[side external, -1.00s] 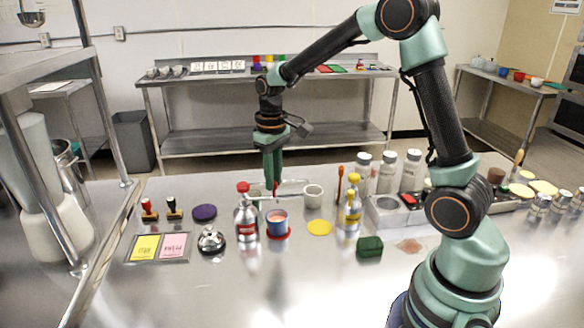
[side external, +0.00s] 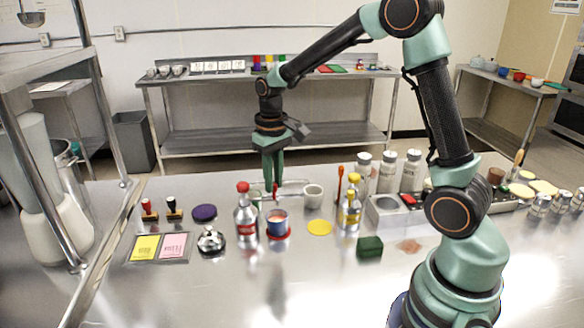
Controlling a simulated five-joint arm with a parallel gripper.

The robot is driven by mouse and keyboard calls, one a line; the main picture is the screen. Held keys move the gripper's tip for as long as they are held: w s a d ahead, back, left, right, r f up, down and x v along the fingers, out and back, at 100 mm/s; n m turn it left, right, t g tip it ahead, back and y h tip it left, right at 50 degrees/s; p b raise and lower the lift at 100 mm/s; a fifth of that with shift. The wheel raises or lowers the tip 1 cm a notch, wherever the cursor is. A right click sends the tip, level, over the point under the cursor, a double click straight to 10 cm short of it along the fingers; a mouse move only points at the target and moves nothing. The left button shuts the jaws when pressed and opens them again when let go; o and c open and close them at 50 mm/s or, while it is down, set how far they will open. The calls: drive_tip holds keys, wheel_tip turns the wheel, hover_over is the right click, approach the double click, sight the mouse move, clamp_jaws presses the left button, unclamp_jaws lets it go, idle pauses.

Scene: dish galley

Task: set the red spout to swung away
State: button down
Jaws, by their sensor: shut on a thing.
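The red spout (side external: 275,191) shows only as a small red piece at the tips of my gripper, behind the blue cup. A pale, thin horizontal part beside it runs left and right; the rest is small and partly hidden. My gripper (side external: 273,183) points down and is shut on the red spout. The angle of the spout is too small to read.
A bottle with a red cap (side external: 246,217) and a blue cup (side external: 277,222) on a red coaster stand in front of my gripper. A white cup (side external: 313,196) stands close on the right.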

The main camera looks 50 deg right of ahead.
drive_tip(key=a+m, duration=0.7)
drive_tip(key=m, duration=0.4)
drive_tip(key=shift+s, duration=0.45)
drive_tip(key=shift+r+m, duration=0.1)
drive_tip(key=shift+m, duration=0.2)
drive_tip(key=c, duration=0.8)
unclamp_jaws()
drive_tip(key=shift+o, duration=0.2)
wheel_tip(320, 180, up, 12)
